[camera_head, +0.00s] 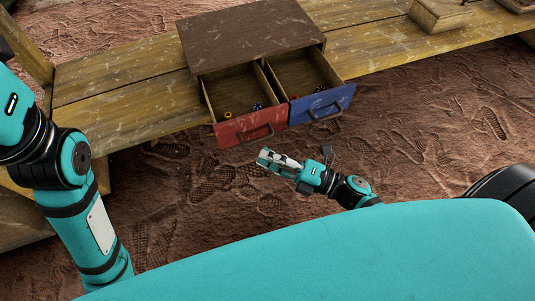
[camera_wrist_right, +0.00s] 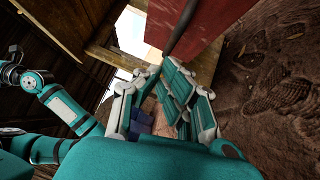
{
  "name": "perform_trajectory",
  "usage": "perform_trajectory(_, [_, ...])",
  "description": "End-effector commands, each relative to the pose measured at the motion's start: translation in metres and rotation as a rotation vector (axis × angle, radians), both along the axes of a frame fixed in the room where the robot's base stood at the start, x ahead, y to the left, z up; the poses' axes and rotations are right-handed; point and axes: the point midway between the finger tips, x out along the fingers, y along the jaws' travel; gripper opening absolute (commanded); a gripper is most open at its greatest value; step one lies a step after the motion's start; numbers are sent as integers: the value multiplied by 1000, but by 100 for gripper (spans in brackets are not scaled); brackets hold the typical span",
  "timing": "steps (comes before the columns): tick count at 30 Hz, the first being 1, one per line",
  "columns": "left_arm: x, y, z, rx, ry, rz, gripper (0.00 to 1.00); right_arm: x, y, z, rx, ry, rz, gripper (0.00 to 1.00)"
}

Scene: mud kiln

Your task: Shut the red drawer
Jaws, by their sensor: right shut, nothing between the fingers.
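The red drawer (camera_head: 231,132) is pulled out of the left half of a small brown wooden cabinet (camera_head: 245,35). A dark bar handle (camera_head: 258,136) is on its front. My right gripper (camera_head: 265,158) is shut and empty, just in front of and below the red drawer front in the head view. In the right wrist view, the red drawer front (camera_wrist_right: 195,18) and its handle (camera_wrist_right: 183,28) are above the shut fingertips (camera_wrist_right: 162,67). Whether they touch the drawer I cannot tell. My left arm is at the left of the head view; its gripper is out of frame.
The blue drawer (camera_head: 322,104) beside it is also pulled out. Small items, including a yellow ring (camera_head: 228,114), lie in the drawers. The cabinet stands on a wooden bench (camera_head: 120,88). A wooden box (camera_head: 440,14) is at the right. Bare muddy ground (camera_head: 420,140) lies in front.

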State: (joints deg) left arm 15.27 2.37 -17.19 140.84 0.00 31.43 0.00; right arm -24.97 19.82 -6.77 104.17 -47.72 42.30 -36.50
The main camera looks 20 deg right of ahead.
Motion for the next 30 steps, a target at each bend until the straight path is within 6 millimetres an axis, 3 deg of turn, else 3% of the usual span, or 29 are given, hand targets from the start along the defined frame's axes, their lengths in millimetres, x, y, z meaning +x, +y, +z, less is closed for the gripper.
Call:
perform_trajectory(4, [-3,0,1,1,-14,1,45,10,0,1,-1,-1,0,0])
perform_trajectory(16, [-3,-1,3,2,-15,1,45,14,0,3,0,0,0,0])
perform_trajectory(24, [-3,0,4,1,-15,0,45,51,1,3,1,-2,0,0])
perform_trajectory(30, [-1,0,0,0,-5,0,45,55,2,2,1,1,-1,0])
